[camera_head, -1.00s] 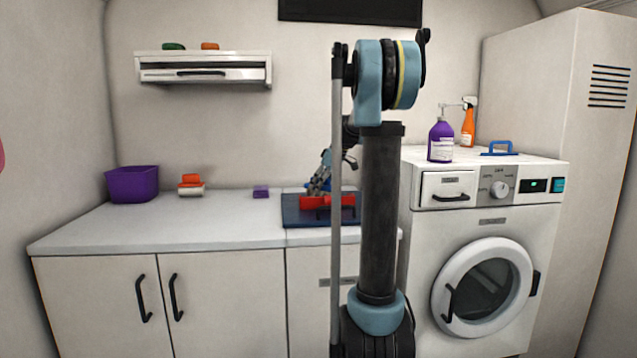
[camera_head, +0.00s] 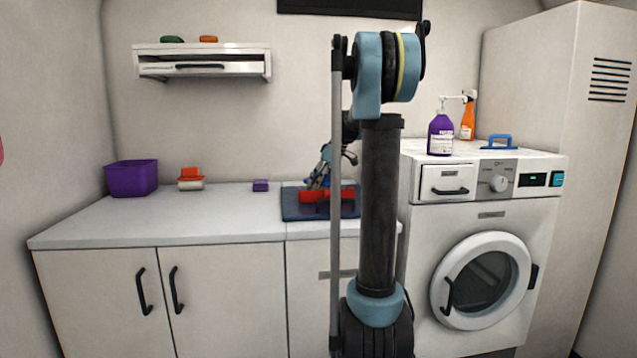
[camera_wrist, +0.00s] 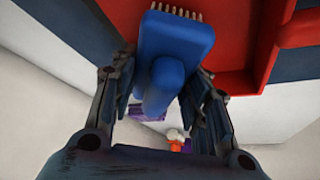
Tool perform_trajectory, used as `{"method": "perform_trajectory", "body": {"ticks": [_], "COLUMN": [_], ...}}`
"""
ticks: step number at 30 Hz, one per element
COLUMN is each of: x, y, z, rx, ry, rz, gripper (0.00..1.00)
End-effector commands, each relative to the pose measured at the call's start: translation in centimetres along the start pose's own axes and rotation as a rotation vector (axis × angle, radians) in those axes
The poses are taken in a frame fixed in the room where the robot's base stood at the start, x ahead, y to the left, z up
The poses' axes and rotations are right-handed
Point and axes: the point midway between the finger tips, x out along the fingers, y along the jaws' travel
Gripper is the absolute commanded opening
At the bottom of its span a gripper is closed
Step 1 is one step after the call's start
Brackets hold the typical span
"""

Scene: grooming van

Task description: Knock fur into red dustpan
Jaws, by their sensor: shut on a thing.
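The red dustpan (camera_head: 340,194) lies on a dark blue mat (camera_head: 300,213) on the counter; my arm column partly covers this area. My gripper (camera_head: 321,172) is low over the dustpan; in the wrist view my gripper (camera_wrist: 163,88) is shut on the handle of a blue brush (camera_wrist: 175,45). The brush head with its pale bristles is at the dustpan's left edge; I cannot tell if they touch. I cannot make out any fur.
On the counter stand a purple bin (camera_head: 131,180), an orange and white roller (camera_head: 190,179) and a small purple block (camera_head: 260,186). A washing machine (camera_head: 480,220) at right carries a purple bottle (camera_head: 440,138), an orange spray bottle (camera_head: 467,122) and a blue-handled tool (camera_head: 497,143). The counter's middle is clear.

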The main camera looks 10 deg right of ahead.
Motion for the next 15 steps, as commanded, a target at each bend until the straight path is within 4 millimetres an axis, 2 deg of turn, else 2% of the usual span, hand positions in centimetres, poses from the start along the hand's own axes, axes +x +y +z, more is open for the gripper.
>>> {"method": "perform_trajectory", "body": {"ticks": [15], "x": [0.6], "y": [-0.05], "z": [0.22], "rx": [-0.001], "ry": [0.0], "rz": [-0.001], "gripper": [0.13]}}
